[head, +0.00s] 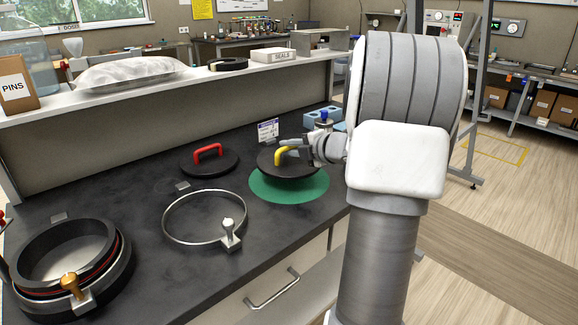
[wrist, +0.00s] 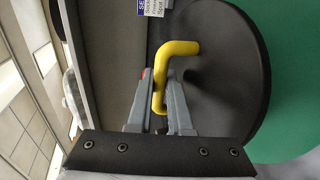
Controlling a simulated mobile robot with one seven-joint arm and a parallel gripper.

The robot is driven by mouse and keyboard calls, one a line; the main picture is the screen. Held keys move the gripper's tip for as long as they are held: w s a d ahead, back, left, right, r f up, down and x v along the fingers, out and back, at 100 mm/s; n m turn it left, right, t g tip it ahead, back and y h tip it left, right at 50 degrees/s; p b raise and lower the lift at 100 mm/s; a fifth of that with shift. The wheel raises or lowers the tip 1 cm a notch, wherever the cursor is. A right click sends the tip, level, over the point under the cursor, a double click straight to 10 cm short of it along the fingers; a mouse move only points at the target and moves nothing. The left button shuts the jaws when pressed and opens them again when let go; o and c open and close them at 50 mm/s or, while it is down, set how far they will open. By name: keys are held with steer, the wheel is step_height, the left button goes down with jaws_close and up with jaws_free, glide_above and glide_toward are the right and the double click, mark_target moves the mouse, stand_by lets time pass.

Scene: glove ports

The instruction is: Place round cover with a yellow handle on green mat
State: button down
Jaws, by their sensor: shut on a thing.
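The round black cover (head: 268,165) with a yellow handle (head: 281,156) is over the back part of the green mat (head: 290,192). The mat's front shows clear of the cover. I cannot tell whether the cover touches the mat or hangs just above it. My gripper (head: 292,145) reaches in from the right and is shut on the yellow handle. In the wrist view, the gripper's fingers (wrist: 160,95) stand either side of the handle (wrist: 179,48), with the black disc (wrist: 225,75) to the right and the green mat (wrist: 295,60) beyond it.
A black cover with a red handle (head: 209,158) lies left of the mat. A metal clamp ring (head: 166,226) and a round port (head: 112,283) are further left. A small sign (head: 268,130) and blue blocks (head: 318,117) stand behind. The raised shelf (head: 120,97) runs along the back.

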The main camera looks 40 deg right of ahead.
mark_target(292, 161)
step_height(292, 161, down, 4)
steer(key=shift+w+f+b, duration=0.1)
steer(key=shift+b, duration=0.8)
steer(key=c, duration=0.8)
jaws_free()
steer(key=shift+f, duration=0.1)
steer(key=shift+c, duration=0.2)
steer(key=shift+r, duration=0.2)
steer(key=p+v, duration=0.2)
steer(key=v, duration=1)
steer(key=shift+p, duration=0.3)
